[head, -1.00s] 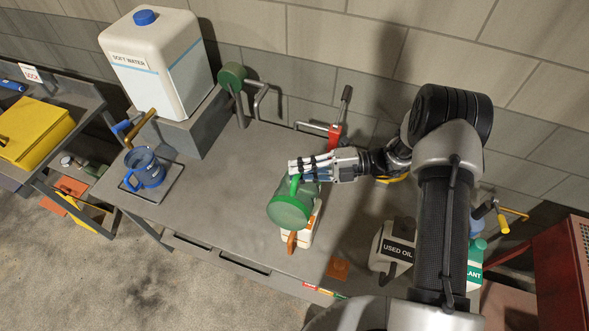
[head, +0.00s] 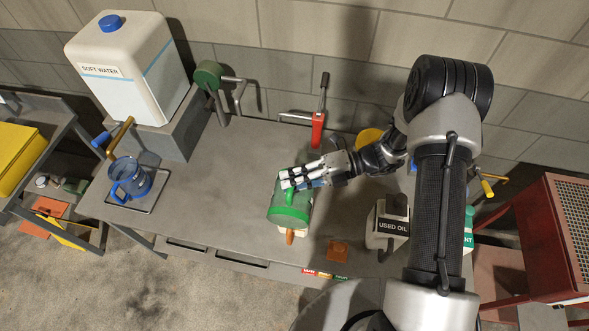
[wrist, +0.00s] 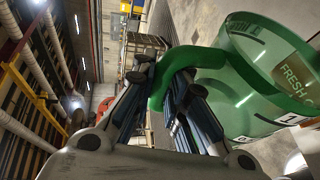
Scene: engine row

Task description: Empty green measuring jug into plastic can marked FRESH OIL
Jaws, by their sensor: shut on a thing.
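My gripper (head: 292,182) is shut on the handle of the green measuring jug (head: 289,212), above the front middle of the bench. In the wrist view, my gripper (wrist: 180,95) closes around the green handle, and the clear green jug (wrist: 255,65) fills the right side. The jug is tipped, its wide green end towards the bench's front. The white plastic can (head: 288,230) is mostly hidden under the jug; an orange-brown part sticks out in front. Part of its FRESH OIL label (wrist: 297,75) shows through the jug wall. I cannot tell whether liquid is left inside.
A USED OIL can (head: 391,228) stands right of the jug, near my arm. A blue jug (head: 131,178) sits on a tray at the left, by the SOFT WATER container (head: 130,70).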

